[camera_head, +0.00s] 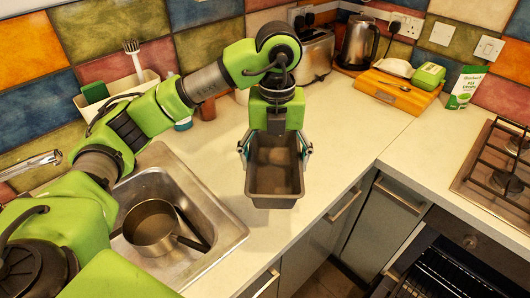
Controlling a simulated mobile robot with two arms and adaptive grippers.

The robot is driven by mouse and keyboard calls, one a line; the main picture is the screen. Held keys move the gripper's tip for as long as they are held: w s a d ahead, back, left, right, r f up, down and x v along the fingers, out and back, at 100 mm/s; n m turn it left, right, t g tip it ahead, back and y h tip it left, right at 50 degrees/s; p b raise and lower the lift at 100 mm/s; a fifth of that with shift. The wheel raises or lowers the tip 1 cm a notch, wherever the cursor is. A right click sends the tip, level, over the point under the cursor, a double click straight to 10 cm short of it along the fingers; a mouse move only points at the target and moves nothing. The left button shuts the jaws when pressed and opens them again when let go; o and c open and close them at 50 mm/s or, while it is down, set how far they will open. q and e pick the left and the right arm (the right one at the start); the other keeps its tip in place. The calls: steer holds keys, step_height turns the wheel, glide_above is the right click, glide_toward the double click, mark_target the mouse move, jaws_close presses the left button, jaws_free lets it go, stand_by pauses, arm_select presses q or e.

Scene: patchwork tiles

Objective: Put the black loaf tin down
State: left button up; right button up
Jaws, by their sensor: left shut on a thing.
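The black loaf tin (275,183) is a dark, rectangular, open-topped tin in the middle of the head view. It is upright, at the counter's front edge. My left gripper (274,150) points down over the tin's far part, with a finger at each long side. It is shut on the tin. I cannot tell whether the tin's base touches the counter. My right gripper is not in view.
The sink (165,185) with a saucepan (152,222) lies to the left. A toaster (313,52), a kettle (359,42) and a wooden board (396,93) stand at the back. The hob (497,170) is at right. The counter (360,122) right of the tin is clear.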

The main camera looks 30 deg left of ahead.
mark_target(265, 150)
arm_select(q)
steer(key=w+a+f, duration=0.1)
steer(key=w, duration=0.1)
steer(key=w+a+f+p, duration=0.1)
steer(key=w+a, duration=0.1)
steer(key=w+a+f+p, duration=0.1)
steer(key=w+a+f, duration=0.1)
steer(key=shift+w+a, duration=0.25)
steer(key=w+f, duration=0.1)
steer(key=w+a+f, duration=0.1)
steer(key=w+a+f+p, duration=0.1)
steer(key=f, duration=0.1)
steer(key=shift+w+a+f, duration=0.15)
steer(key=shift+a+f, duration=0.1)
steer(key=shift+f, duration=0.3)
steer(key=shift+w+a+f+p, duration=0.1)
steer(key=shift+f+p, duration=0.25)
steer(key=shift+p, duration=0.3)
step_height(265, 150, down, 2)
steer(key=shift+f+p, duration=0.15)
steer(key=shift+p, duration=0.45)
steer(key=shift+w+f, duration=0.1)
steer(key=shift+f, duration=0.1)
steer(key=shift+f, duration=0.1)
